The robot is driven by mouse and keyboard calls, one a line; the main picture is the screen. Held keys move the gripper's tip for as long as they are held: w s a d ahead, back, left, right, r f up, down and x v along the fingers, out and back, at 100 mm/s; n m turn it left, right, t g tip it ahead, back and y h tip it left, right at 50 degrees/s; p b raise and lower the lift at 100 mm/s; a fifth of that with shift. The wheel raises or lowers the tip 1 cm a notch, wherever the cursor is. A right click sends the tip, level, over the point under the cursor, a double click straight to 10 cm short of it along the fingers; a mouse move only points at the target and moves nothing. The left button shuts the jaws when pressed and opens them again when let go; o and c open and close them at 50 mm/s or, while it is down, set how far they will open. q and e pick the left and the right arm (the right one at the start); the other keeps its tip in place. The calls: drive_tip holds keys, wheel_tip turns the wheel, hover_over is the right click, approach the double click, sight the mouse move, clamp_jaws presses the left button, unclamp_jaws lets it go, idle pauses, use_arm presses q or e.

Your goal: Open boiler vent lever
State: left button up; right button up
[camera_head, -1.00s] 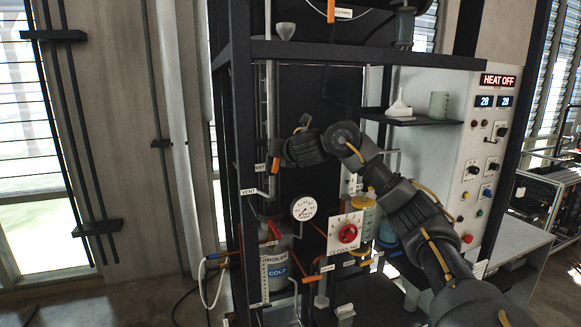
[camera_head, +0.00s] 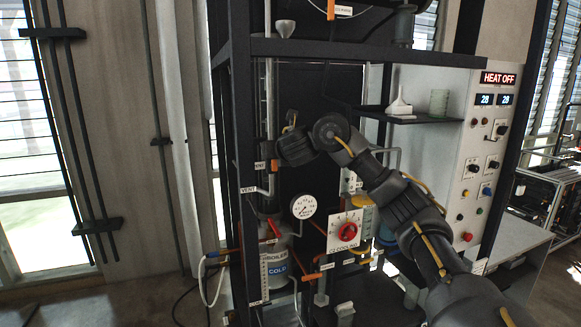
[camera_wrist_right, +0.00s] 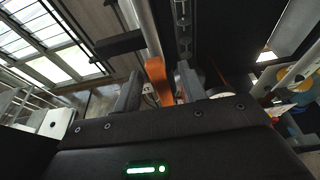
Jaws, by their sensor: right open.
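In the right wrist view the orange lever (camera_wrist_right: 158,82) stands between the two open fingers of my right gripper (camera_wrist_right: 160,76), with a gap seen on each side. The boiler (camera_head: 277,255), with BOILER and COLD labels, is lower in the rack. My left gripper is not in view.
A pressure gauge (camera_head: 304,206) and a red knob on a white plate (camera_head: 347,232) are below my right arm. A dark shelf (camera_head: 410,117) and a control panel (camera_head: 487,160) reading HEAT OFF stand at the right.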

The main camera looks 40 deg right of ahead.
drive_tip(key=f+v, duration=0.1)
drive_tip(key=v, duration=0.5)
drive_tip(key=shift+s+a+r, duration=0.15)
drive_tip(key=shift+s+r, duration=0.05)
drive_tip(key=shift+s, duration=0.25)
drive_tip(key=b+v, duration=0.3)
drive_tip(key=v, duration=0.7)
drive_tip(key=shift+s, duration=0.25)
drive_tip(key=shift+a, duration=0.1)
